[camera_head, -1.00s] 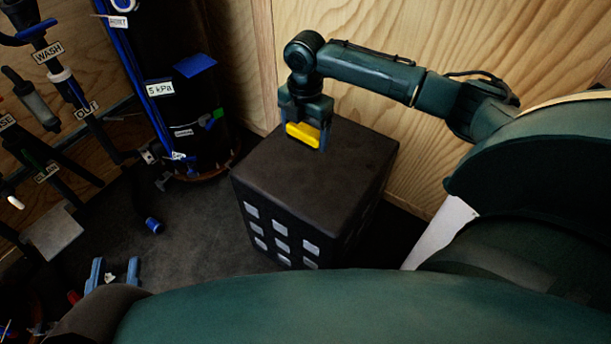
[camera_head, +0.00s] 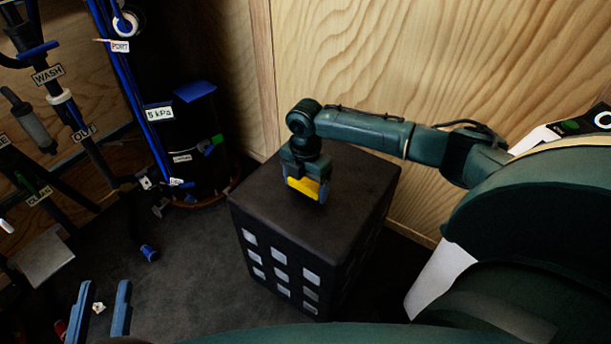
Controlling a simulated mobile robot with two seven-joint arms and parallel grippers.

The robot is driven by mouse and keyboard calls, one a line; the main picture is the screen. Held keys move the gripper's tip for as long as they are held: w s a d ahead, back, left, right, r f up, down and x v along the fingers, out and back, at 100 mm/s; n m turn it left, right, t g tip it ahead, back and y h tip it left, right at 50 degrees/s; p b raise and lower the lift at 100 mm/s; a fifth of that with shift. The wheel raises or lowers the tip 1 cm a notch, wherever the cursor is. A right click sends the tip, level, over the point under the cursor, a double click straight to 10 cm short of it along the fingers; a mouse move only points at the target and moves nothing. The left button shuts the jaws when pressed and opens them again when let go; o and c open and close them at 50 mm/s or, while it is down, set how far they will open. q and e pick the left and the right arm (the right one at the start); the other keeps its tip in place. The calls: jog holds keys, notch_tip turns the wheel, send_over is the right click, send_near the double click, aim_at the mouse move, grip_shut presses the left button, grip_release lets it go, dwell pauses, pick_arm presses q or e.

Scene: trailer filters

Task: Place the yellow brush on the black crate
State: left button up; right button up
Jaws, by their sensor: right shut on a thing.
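The yellow brush (camera_head: 303,187) is held in my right gripper (camera_head: 307,190), which is shut on it and points down. The brush is over the top of the black crate (camera_head: 330,220). It is very near or touching that surface; I cannot tell if it bears on it. The crate is a dark box with rows of pale square patches on its front. My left gripper (camera_head: 101,308) shows at the bottom left as two blue fingers, open and wide apart, away from the crate.
A black cylinder (camera_head: 195,130) labelled 5 kPa stands left of the crate. Labelled pipes and valves line the far left. A plywood wall (camera_head: 400,70) is behind. The crate top around the brush is clear. A small pale object (camera_head: 99,308) shows between the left fingers.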

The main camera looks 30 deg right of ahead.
pick_arm(q)
jog(key=shift+r, duration=0.25)
pick_arm(e)
jog(key=shift+f, duration=0.1)
pick_arm(q)
jog(key=shift+w, duration=0.1)
pick_arm(e)
jog(key=shift+f, duration=0.1)
jog(key=shift+f, duration=0.15)
jog(key=o, duration=1)
pick_arm(q)
jog(key=shift+f, duration=0.2)
pick_arm(e)
jog(key=shift+o, duration=0.2)
